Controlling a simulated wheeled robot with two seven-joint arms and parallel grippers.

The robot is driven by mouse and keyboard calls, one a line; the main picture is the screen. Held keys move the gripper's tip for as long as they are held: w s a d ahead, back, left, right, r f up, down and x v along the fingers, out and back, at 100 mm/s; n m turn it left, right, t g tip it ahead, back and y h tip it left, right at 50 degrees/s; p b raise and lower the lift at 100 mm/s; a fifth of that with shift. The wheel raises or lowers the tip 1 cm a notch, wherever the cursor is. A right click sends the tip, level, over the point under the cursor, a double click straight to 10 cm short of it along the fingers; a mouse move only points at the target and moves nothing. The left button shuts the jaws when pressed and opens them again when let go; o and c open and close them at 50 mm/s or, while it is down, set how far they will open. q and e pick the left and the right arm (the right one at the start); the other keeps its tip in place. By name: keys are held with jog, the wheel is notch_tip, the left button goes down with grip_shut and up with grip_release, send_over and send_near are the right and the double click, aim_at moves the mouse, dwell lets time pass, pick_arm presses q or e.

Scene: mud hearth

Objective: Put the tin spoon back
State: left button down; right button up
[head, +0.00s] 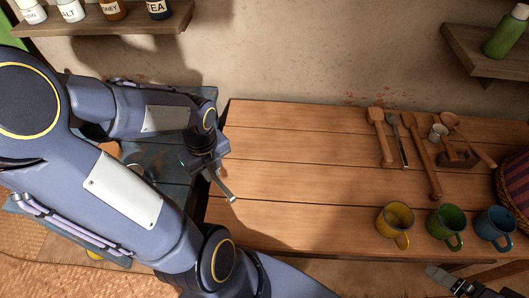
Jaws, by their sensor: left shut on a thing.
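My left gripper (207,167) is over the left end of the wooden table (290,185), shut on a thin grey metal piece (224,190). This looks like the tin spoon's handle, pointing down and right over the table edge; its other end is hidden by the gripper and arm. Whether it touches the table I cannot tell. Several utensils, including a wooden spatula (377,122), a grey-handled tool (396,130) and a wooden spoon (452,122), lie at the back right. My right gripper (452,283) shows only partly at the bottom right; its fingers are unclear.
Yellow (394,222), green (446,222) and blue mugs (493,226) stand at the table's front right. A wooden block (460,157) and a small tin cup (438,132) are behind them. A shelf with jars (110,22) hangs upper left. The table's middle is clear.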

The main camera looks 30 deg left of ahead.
pick_arm(q)
jog(key=w+d+f, duration=0.1)
jog(key=w+f, duration=0.3)
jog(key=w, duration=0.4)
send_over(253, 170)
jog(key=f, duration=0.5)
jog(key=shift+s+a+f, duration=0.1)
jog(key=shift+s+a, duration=0.05)
jog(key=shift+s, duration=0.05)
jog(key=shift+w+f, duration=0.15)
jog(key=shift+f, duration=0.15)
jog(key=shift+w+f, duration=0.1)
jog(key=shift+f, duration=1.5)
jog(key=shift+f, duration=0.1)
jog(key=c, duration=1.4)
grip_release()
jog(key=shift+c, duration=0.2)
